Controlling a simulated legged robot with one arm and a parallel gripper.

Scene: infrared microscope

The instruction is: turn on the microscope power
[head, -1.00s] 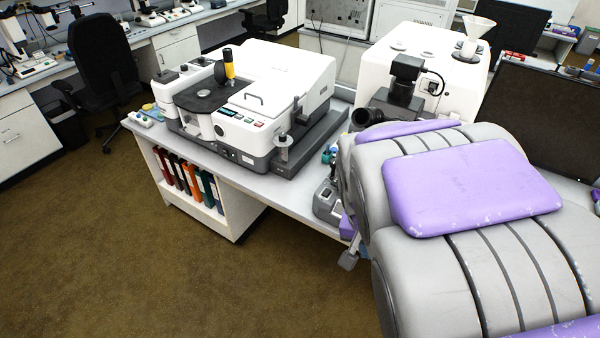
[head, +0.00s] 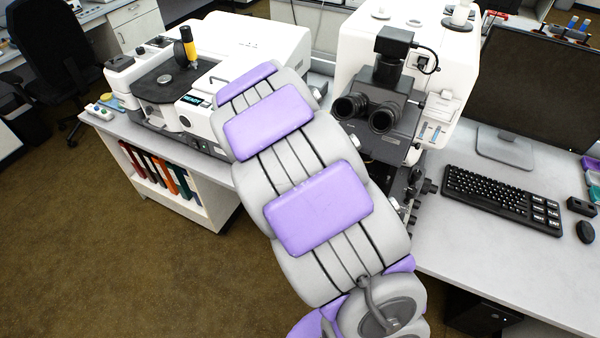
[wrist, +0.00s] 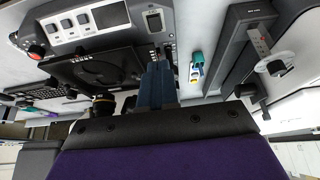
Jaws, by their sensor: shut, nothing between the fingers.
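The microscope (head: 395,85) is a white body with black binocular eyepieces (head: 368,110), right of centre in the head view. My arm covers its lower left side. My gripper is hidden behind my arm in the head view. In the wrist view my gripper (wrist: 160,66) shows as two dark blue fingers together, shut and empty. I cannot tell which switch is for power, or whether the fingertips touch anything.
A white instrument (head: 245,50) with a dark round stage stands at the left end of the bench. A keyboard (head: 503,197), mouse (head: 585,232) and monitor (head: 535,90) are on the right. Coloured binders (head: 160,168) fill a shelf below. Floor at the left (head: 90,240) is clear.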

